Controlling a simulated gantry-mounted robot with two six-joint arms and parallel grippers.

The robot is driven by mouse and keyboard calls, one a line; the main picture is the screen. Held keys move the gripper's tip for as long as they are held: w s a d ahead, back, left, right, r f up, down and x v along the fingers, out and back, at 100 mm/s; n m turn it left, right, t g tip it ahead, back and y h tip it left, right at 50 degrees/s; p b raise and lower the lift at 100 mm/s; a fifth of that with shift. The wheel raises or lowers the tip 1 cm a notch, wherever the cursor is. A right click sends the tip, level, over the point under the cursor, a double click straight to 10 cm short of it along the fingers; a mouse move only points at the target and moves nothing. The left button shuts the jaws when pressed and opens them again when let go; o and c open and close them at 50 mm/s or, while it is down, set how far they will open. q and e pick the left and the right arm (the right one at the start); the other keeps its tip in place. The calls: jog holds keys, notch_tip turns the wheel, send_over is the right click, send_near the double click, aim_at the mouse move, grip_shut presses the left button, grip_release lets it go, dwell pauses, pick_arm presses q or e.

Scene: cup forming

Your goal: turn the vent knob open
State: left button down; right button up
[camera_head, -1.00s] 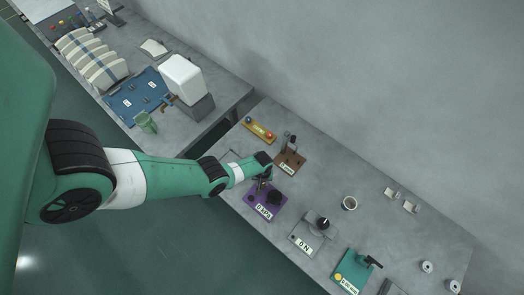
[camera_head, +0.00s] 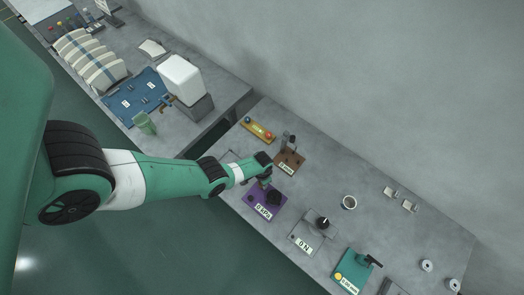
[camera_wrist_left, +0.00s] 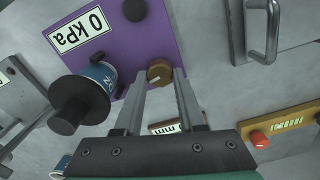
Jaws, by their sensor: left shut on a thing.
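The purple panel (camera_head: 256,208) lies on the right-hand bench and carries a "0 kPa" label. In the left wrist view the panel (camera_wrist_left: 150,42) fills the upper middle. A brass-brown knob (camera_wrist_left: 159,70), which looks like the vent knob, sits at its lower edge. My left gripper (camera_wrist_left: 160,76) is shut on this knob, one fingertip on each side. In the head view my left gripper (camera_head: 266,183) reaches down at the panel's upper end and hides the knob. A blue cylinder with a black round cap (camera_wrist_left: 78,104) stands beside the knob. My right gripper is not in view.
A brown "mm" stand (camera_head: 291,160) and a yellow box with coloured buttons (camera_head: 259,130) are close behind the gripper. A grey "0 N" plate (camera_head: 305,242) and green plate (camera_head: 350,270) lie to the right.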

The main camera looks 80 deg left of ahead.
pick_arm(q)
jog(key=shift+m, duration=1.1)
jog(key=c, duration=0.5)
grip_release()
